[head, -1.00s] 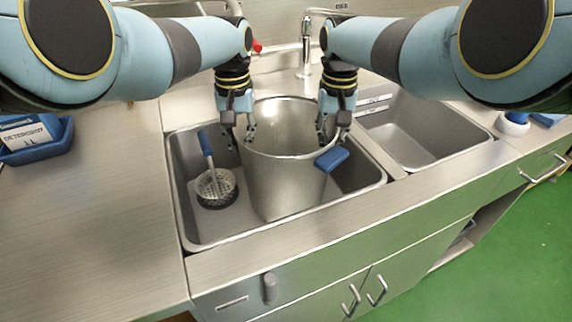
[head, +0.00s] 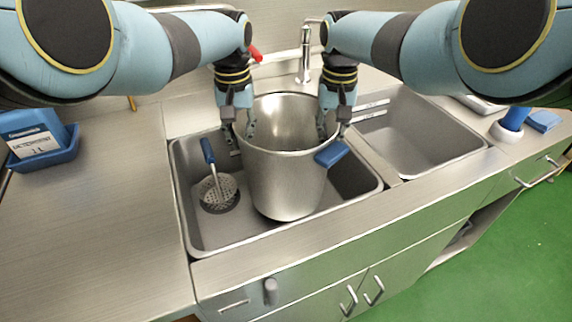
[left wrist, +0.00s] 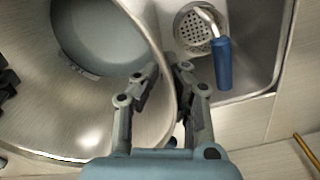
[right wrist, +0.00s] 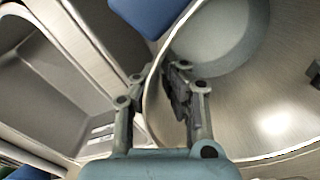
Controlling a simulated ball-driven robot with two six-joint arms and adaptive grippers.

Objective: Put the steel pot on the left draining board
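The steel pot (head: 285,185) is a tall open cylinder over the left sink basin, roughly upright and empty inside. My left gripper (head: 241,134) is closed on its left rim, one finger inside and one outside; the left wrist view shows the rim between the fingers (left wrist: 167,72). My right gripper (head: 328,130) is closed on the right rim in the same way, as the right wrist view shows (right wrist: 158,78). The pot's base appears raised off the basin floor. The left draining board (head: 95,220) is the flat steel surface left of the sink.
A blue-handled skimmer (head: 218,188) lies in the left basin (head: 225,238). A blue block (head: 331,153) sits against the pot's right outer side. A detergent box in a blue tray (head: 45,155) stands at the board's far left. The tap (head: 305,55) rises behind; the board's middle is clear.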

